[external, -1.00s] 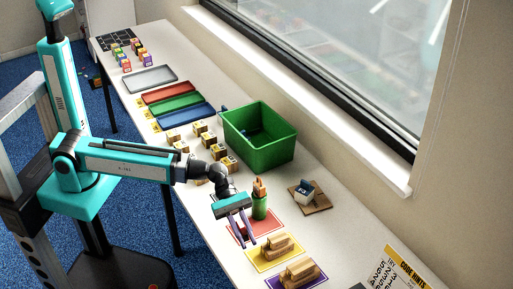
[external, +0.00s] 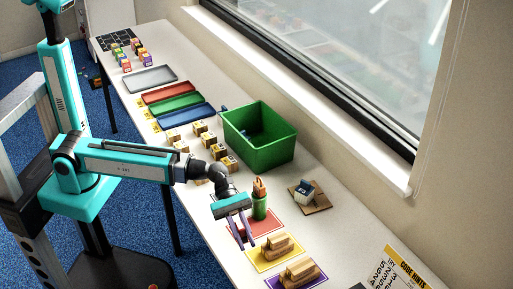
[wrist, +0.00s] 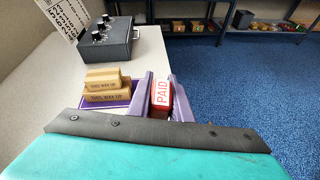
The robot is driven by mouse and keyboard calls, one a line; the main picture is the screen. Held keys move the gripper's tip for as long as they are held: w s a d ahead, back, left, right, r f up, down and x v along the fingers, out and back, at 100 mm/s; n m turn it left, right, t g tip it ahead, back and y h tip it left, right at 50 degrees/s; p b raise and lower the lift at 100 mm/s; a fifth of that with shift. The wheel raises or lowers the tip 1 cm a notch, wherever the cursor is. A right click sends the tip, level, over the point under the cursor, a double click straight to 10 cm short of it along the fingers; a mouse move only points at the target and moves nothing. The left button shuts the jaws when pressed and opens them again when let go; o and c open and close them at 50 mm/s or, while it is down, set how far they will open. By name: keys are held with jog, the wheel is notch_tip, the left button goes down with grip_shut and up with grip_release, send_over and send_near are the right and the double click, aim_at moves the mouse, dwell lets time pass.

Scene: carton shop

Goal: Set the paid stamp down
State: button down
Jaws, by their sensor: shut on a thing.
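My gripper (external: 243,241) is low over the near side of the table, at the red mat (external: 262,219). In the wrist view its purple fingers (wrist: 161,88) are closed around the paid stamp (wrist: 162,97), a red block with a white PAID label. The stamp is hard to make out in the external view. I cannot tell whether its underside touches the table or mat.
A green bin (external: 271,157), several small cartons (external: 201,128) and a brown board with a white-and-blue item (external: 304,193) are also on the table. A grey knobbed box (wrist: 108,43) shows in the wrist view.

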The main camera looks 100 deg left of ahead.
jog(key=w+a+r+n+t+y+b, duration=0.1)
jog(key=w+a+r+n+t+y, duration=0.1)
jog(key=w+a+r+n+y, duration=0.2)
jog(key=w+a+r+n+t+y+b, duration=0.1)
jog(key=w+a+r+n+t+y, duration=0.2)
jog(key=r, duration=0.6)
jog(key=w+a+n+y, duration=0.1)
jog(key=a+n+y, duration=0.1)
jog(key=n+y, duration=0.1)
jog(key=shift+w+a+r, duration=0.15)
jog(key=shift+a+r, duration=0.1)
jog(key=shift+r, duration=0.05)
jog(key=shift+y, duration=0.3)
dwell(0.4)
